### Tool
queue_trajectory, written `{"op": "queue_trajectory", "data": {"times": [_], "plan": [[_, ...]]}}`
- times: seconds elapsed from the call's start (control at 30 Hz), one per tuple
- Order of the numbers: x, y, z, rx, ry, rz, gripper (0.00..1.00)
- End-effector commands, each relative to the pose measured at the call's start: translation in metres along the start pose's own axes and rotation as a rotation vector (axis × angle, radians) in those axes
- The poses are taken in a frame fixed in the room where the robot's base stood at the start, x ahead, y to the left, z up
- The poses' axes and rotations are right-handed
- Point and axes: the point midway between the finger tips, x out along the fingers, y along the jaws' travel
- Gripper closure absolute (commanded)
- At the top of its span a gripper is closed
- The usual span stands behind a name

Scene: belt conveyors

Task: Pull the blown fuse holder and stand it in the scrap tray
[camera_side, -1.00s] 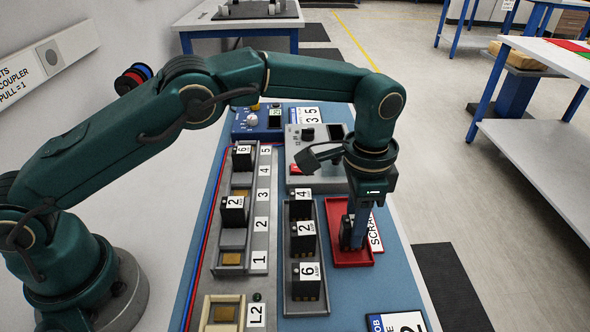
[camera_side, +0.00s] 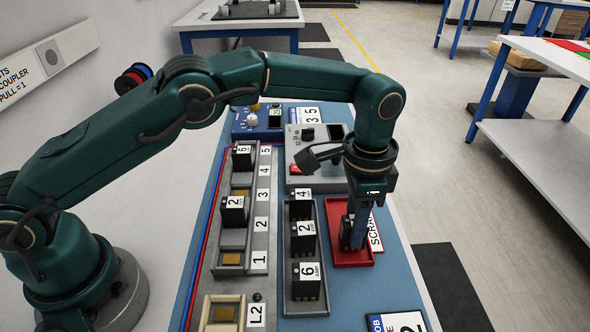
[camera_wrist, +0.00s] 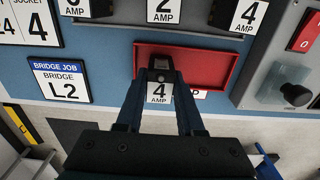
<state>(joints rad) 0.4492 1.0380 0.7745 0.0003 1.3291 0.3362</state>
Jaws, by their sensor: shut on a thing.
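My gripper (camera_side: 359,232) points down over the red scrap tray (camera_side: 354,258). In the wrist view its two fingers (camera_wrist: 160,98) are shut on a dark fuse holder (camera_wrist: 160,72) with a white "4 AMP" label. The holder is upright within the tray outline, near one edge of the red tray (camera_wrist: 205,68). In the side view the holder (camera_side: 346,232) is partly hidden by the fingers. I cannot tell whether its base touches the tray floor.
A grey rack (camera_side: 287,308) left of the tray holds fuse holders marked 4, 2 and 6. The numbered socket strip (camera_side: 230,259) holds holders marked 6 and 2. A grey meter box (camera_side: 320,180) stands behind the tray. A "Bridge Job L2" card (camera_wrist: 62,80) lies nearby.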

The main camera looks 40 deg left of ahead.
Motion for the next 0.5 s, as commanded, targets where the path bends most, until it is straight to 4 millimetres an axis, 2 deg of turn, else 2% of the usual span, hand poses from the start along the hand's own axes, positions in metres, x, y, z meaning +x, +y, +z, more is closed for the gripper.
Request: {"op": "queue_trajectory", "data": {"times": [0.5], "plan": [[0.0055, 0.0, -0.0001, 0.0, 0.0, 0.0, 1.0]]}}
